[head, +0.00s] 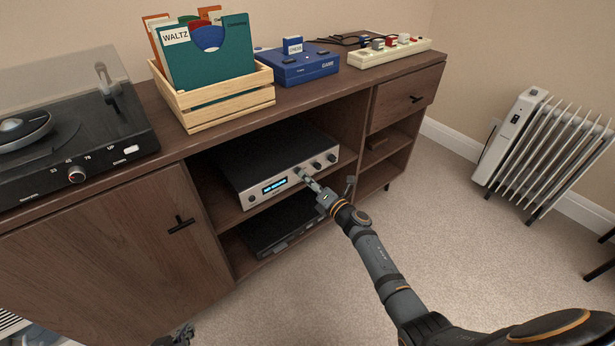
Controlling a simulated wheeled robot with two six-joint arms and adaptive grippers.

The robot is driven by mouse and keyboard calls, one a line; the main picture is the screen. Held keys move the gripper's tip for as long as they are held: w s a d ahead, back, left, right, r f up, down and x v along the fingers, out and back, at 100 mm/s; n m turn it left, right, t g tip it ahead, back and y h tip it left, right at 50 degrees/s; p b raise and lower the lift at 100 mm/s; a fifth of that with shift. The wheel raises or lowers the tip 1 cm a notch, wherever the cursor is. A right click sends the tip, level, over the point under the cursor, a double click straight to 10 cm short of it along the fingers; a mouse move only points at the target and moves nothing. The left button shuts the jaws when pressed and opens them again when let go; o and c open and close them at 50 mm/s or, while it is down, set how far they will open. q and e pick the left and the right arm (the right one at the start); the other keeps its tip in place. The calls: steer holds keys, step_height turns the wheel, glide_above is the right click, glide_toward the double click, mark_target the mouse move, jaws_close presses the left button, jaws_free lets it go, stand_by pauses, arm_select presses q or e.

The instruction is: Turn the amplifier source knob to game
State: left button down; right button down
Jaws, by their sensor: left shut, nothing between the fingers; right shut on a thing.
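The silver-fronted amplifier (232,178) sits on the upper open shelf of the wooden cabinet. My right gripper (307,178) reaches in from the lower right and is shut on a knob just right of the display. Its fingers hide that knob, so its setting cannot be read. Only a small dark part of my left gripper (178,336) shows at the bottom edge, low in front of the cabinet, shut and empty.
A turntable (75,150), a wooden record crate (228,104), a blue box (297,68) and a cream power strip (390,52) stand on the cabinet top. A dark device (275,225) lies on the shelf below. A radiator (540,150) stands at right; carpet between is clear.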

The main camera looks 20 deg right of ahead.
arm_select(q)
steer(key=s+f+g, duration=0.3)
steer(key=s+f, duration=0.1)
steer(key=s, duration=0.3)
steer(key=shift+s+a+r+g+y+p, duration=0.1)
steer(key=shift+a+r+g+p, duration=0.1)
steer(key=shift+r+g+p, duration=0.45)
steer(key=shift+s+a+r+g+y+p, duration=0.15)
steer(key=shift+r+g+p, duration=0.15)
steer(key=shift+r+p, duration=0.7)
steer(key=shift+s+a+r+g+y+p, duration=0.1)
steer(key=shift+a+r+g+p, duration=0.1)
steer(key=shift+r+g+p, duration=0.55)
arm_select(e)
steer(key=shift+f+m+h, duration=0.15)
steer(key=shift+m+h, duration=0.15)
steer(key=shift+m, duration=5.2)
steer(key=c, duration=1.2)
jaws_free()
steer(key=v, duration=1.2)
steer(key=shift+s+a+f, duration=0.1)
